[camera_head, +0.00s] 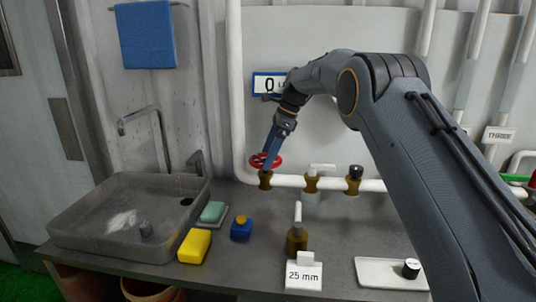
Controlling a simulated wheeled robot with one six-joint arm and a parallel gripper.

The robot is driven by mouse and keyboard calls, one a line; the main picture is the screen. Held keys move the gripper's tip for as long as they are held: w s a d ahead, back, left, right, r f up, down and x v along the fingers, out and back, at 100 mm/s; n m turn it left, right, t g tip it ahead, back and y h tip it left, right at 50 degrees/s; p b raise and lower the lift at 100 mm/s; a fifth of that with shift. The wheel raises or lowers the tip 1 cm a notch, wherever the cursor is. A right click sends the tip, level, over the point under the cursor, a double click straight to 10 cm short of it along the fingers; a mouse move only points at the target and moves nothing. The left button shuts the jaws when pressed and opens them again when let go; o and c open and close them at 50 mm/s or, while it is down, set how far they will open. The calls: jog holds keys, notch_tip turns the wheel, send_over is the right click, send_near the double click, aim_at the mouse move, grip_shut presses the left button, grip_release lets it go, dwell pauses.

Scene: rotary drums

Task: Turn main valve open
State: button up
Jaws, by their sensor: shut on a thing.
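The main valve is most likely the red handwheel (256,160) on a brass body (265,180) at the left end of the horizontal white pipe. My gripper (268,158) reaches down onto this wheel from above and is shut on it. The fingers cover the middle of the wheel, so the exact grip and the wheel's turn angle cannot be told. A sign reading "0" (269,85) hangs on the wall above, partly hidden by my arm.
Right of the wheel, a white-handled valve (312,182) and a black-capped fitting (353,182) sit on the pipe. A sink (75,228), yellow sponge (195,246), blue bottle (241,229), brass valve (297,239) and white tray (375,275) stand on the grey counter.

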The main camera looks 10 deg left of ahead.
jog(key=o, duration=0.8)
jog(key=shift+r, duration=0.1)
jog(key=shift+o, duration=0.2)
jog(key=m+p, duration=0.1)
jog(key=m, duration=0.1)
jog(key=m+t+p, duration=0.1)
jog(key=shift+s+r+m, duration=0.1)
jog(key=shift+s+m, duration=0.2)
jog(key=shift+m, duration=0.1)
jog(key=m+t+p, duration=0.1)
jog(key=m+t, duration=0.1)
jog(key=m, duration=0.2)
jog(key=shift+s+p, duration=0.15)
jog(key=shift+p, duration=0.15)
jog(key=m+t+h+p, duration=0.1)
jog(key=m, duration=0.2)
jog(key=shift+s+a, duration=0.1)
jog(key=shift+a, duration=0.05)
jog(key=b+v, duration=0.3)
jog(key=v, duration=0.4)
jog(key=shift+r, duration=0.25)
jog(key=s+d+f+n+h, duration=0.1)
jog(key=s+d+f+n, duration=0.4)
jog(key=d, duration=0.6)
jog(key=s+d+f+n+h, duration=0.1)
jog(key=s+d+f+n, duration=0.4)
jog(key=s+d+n, duration=0.5)
jog(key=d, duration=0.2)
jog(key=shift+s+d+g+b, duration=0.3)
jog(key=shift+s+b, duration=0.1)
